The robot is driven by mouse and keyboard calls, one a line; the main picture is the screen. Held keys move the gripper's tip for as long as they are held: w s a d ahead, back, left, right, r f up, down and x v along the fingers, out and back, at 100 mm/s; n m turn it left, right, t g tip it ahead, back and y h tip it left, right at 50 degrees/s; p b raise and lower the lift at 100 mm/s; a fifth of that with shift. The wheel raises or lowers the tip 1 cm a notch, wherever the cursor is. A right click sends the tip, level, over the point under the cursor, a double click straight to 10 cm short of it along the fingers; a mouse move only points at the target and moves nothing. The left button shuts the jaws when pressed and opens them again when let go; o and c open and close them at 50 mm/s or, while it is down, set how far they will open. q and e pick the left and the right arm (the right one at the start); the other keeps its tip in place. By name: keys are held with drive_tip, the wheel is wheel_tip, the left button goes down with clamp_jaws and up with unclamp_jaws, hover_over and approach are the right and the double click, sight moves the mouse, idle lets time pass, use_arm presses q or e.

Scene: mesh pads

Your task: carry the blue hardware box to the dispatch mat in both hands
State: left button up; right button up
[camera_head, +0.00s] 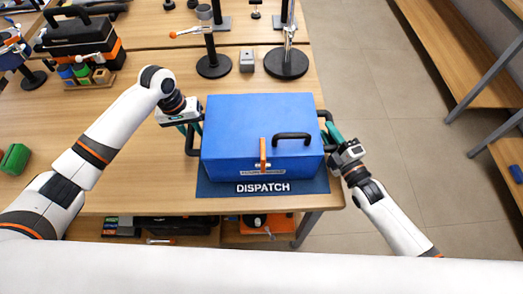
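The blue hardware box (255,124) sits on the dark blue dispatch mat (215,188), whose white DISPATCH lettering shows along the front. The box has an orange latch, a black front handle and a black handle on each side. My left gripper (190,128) is at the left side handle (190,146), its teal fingers partly showing. My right gripper (333,132) is at the right side handle (324,115). I cannot tell whether either gripper is closed on its handle or only around it.
Black round-based stands (287,64) and a small grey block (247,60) stand behind the box. A black and orange toolbox (82,38) is at the back left. A green item (15,158) lies at the left. The table between is clear; floor lies to the right.

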use_arm(q)
drive_tip(key=shift+o, duration=0.8)
drive_tip(key=shift+s+r, duration=0.1)
use_arm(e)
drive_tip(key=shift+o, duration=0.8)
drive_tip(key=shift+s+r, duration=0.1)
drive_tip(key=shift+r, duration=0.05)
use_arm(q)
drive_tip(key=shift+r, duration=0.2)
use_arm(e)
drive_tip(key=shift+s, duration=0.1)
use_arm(q)
wheel_tip(320, 180, up, 11)
drive_tip(key=a, duration=0.2)
drive_tip(key=shift+r, duration=0.2)
use_arm(e)
drive_tip(key=v, duration=1.2)
use_arm(q)
drive_tip(key=shift+s, duration=0.1)
